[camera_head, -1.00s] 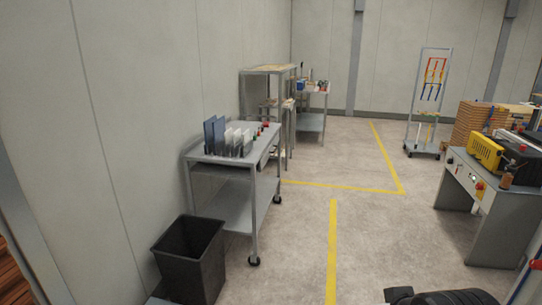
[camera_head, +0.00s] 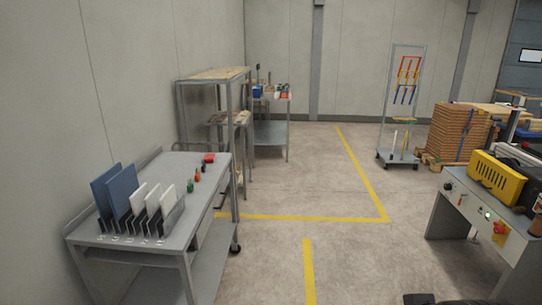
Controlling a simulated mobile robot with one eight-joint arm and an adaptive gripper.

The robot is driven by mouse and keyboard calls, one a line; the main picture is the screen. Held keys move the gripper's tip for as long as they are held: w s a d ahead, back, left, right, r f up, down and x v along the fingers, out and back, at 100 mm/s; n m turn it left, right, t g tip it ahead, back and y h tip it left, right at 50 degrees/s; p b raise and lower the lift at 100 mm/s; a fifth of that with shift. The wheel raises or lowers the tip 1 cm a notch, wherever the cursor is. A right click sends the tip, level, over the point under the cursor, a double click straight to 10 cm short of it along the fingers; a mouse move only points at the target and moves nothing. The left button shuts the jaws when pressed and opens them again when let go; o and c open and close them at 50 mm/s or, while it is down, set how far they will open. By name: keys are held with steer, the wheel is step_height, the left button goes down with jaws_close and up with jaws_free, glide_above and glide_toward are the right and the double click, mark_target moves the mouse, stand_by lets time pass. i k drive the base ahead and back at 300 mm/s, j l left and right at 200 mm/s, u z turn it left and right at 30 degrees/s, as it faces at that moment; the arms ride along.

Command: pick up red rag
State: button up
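A small red item (camera_head: 209,158), which looks like the red rag, lies at the far end of the grey cart's top (camera_head: 185,232) on the left. It is small in the picture, so its folds cannot be made out. My gripper is not in view. Only a dark part, probably of my own arm, shows at the bottom edge right of centre, well apart from the cart.
On the cart stand a rack with blue panels (camera_head: 122,192) and white panels, and small green and orange items (camera_head: 197,175). A machine with a yellow box (camera_head: 495,174) stands right. A shelf (camera_head: 212,75) is behind the cart. The floor (camera_head: 345,240) between is clear.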

mark_target(208, 158)
steer(key=i, duration=2.2)
steer(key=i+u, duration=0.35)
steer(key=i, duration=0.2)
steer(key=i+l+u, duration=0.1)
steer(key=i+u, duration=0.25)
steer(key=i, duration=0.2)
steer(key=i+l+u, duration=0.35)
steer(key=i, duration=0.2)
steer(key=i+l+u, duration=0.35)
steer(key=i, duration=0.15)
steer(key=i+l+u, duration=0.55)
steer(key=i+j, duration=0.05)
